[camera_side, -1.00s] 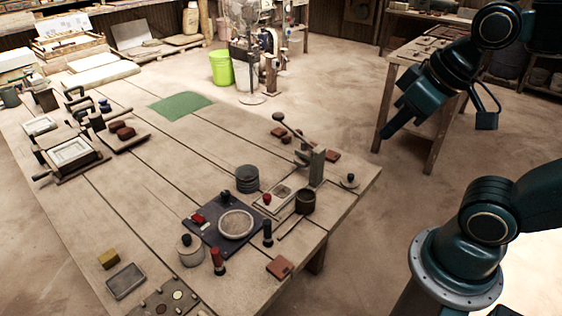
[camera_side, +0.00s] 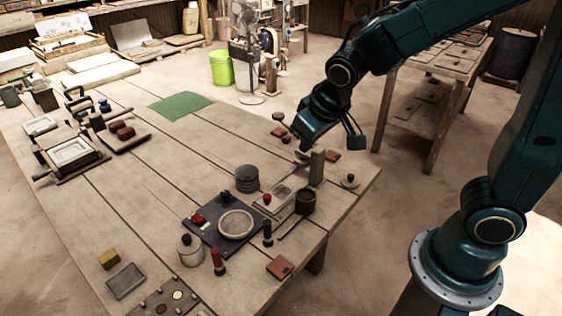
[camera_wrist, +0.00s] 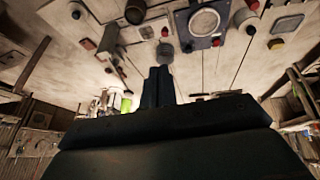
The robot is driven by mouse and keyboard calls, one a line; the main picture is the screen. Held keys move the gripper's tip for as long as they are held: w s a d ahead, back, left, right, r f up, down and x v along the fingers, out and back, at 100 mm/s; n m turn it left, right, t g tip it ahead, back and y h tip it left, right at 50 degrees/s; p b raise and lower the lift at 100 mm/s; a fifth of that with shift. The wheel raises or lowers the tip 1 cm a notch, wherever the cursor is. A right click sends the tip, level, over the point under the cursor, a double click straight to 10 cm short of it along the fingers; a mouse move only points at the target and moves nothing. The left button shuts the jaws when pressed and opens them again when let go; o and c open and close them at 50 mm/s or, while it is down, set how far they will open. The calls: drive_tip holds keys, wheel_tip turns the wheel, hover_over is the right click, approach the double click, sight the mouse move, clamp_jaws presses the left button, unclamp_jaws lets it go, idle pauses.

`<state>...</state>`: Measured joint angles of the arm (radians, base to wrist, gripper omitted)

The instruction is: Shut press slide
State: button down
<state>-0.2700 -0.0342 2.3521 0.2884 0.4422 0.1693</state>
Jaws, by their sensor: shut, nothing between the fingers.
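The press (camera_side: 317,168), with a grey upright block, stands near the right edge of the wooden table. Its flat slide plate (camera_side: 284,190) lies in front of the block, with a red knob (camera_side: 267,199) at its left end. How far the slide is out is hard to tell. My gripper (camera_side: 304,148) is above and just behind the upright block, pointing down. Its end partly overlaps the block's top area, and contact cannot be told. In the wrist view the fingers (camera_wrist: 158,72) are together with nothing between them.
A dark cup (camera_side: 305,202) stands right beside the slide. A stack of grey discs (camera_side: 247,179) stands to its left. A dark plate with a round dish (camera_side: 236,224) lies in front. A green mat (camera_side: 181,105) lies farther back, with clear table around it.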

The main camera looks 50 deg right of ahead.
drive_tip(key=w+a+f+n+h, duration=0.1)
drive_tip(key=w+a+f, duration=0.2)
drive_tip(key=f, duration=0.6)
drive_tip(key=w+a+f+n+t+h, duration=0.1)
drive_tip(key=w+a+f, duration=0.2)
drive_tip(key=f, duration=0.7)
drive_tip(key=shift+w+a+n+h, duration=0.3)
drive_tip(key=shift+w+a, duration=0.05)
drive_tip(key=shift+w, duration=0.7)
drive_tip(key=shift+w, duration=0.1)
drive_tip(key=x, duration=1)
drive_tip(key=shift+d, duration=0.1)
drive_tip(key=shift+w+d, duration=0.15)
drive_tip(key=shift+d, duration=0.45)
drive_tip(key=shift+w+d+r, duration=0.1)
drive_tip(key=shift+w+d, duration=0.05)
drive_tip(key=shift+d, duration=0.5)
drive_tip(key=shift+w+d, duration=0.2)
drive_tip(key=shift+d, duration=0.4)
